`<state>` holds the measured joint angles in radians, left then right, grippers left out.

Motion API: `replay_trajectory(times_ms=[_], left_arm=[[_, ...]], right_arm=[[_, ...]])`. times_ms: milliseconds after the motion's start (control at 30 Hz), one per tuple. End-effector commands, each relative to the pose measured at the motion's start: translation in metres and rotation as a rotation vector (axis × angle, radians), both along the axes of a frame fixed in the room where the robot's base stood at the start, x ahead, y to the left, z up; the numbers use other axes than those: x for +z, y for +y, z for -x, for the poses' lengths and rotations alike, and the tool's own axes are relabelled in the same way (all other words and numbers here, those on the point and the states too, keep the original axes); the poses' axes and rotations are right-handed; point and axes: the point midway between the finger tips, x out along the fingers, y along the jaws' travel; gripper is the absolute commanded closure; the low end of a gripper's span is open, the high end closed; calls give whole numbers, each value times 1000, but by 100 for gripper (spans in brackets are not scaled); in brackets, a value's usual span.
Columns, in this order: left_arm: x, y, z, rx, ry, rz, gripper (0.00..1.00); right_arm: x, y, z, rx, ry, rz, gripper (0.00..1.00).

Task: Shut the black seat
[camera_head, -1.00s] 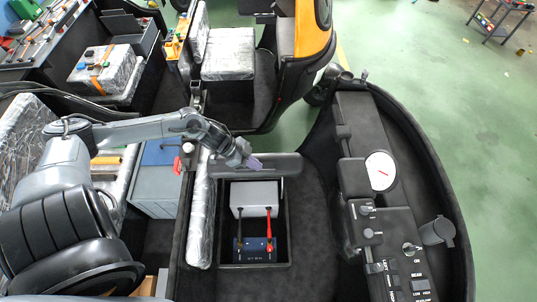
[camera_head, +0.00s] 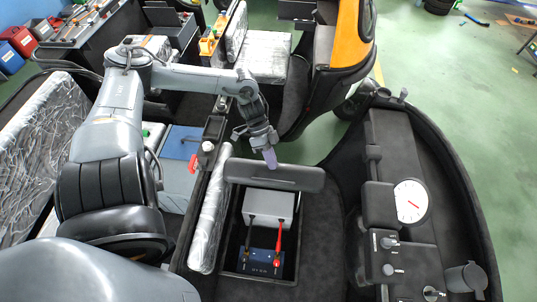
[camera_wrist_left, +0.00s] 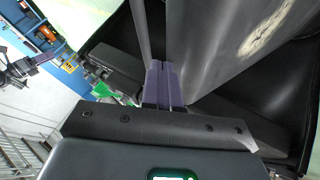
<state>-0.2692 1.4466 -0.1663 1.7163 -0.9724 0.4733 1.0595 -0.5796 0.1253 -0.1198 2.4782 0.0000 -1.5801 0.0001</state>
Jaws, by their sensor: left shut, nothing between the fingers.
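The black seat (camera_head: 274,176) stands raised at the far side of an open compartment (camera_head: 288,270), so the compartment is open from above. My left gripper (camera_head: 270,162) points down at the middle of the seat's upper edge, on its far side. Its purple fingers are shut with nothing between them; the left wrist view shows the fingers (camera_wrist_left: 164,84) side by side. I cannot tell whether the fingertips touch the seat. My right gripper is not in view.
Inside the compartment are a grey box (camera_head: 270,206) and a blue unit (camera_head: 260,261) with black and red leads. A silver-wrapped cushion (camera_head: 211,219) stands along its left. A dashboard with a white gauge (camera_head: 410,201) is at the right. Dark floor lies between.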

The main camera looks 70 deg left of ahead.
Motion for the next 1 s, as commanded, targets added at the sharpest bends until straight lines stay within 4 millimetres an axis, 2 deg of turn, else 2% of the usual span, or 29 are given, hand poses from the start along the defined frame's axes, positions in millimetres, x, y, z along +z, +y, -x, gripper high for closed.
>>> replay_trajectory(times_ms=[100, 333, 833, 1000], left_arm=[[-13, -11, -3, -1, -4, 2, 100], [-27, -23, -4, 0, -2, 1, 100], [-31, -26, -4, -2, -1, 0, 100], [-34, -34, -3, -8, -1, 1, 100]], right_arm=[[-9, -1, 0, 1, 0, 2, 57], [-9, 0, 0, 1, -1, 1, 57], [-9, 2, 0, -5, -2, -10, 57], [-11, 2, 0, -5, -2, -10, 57]])
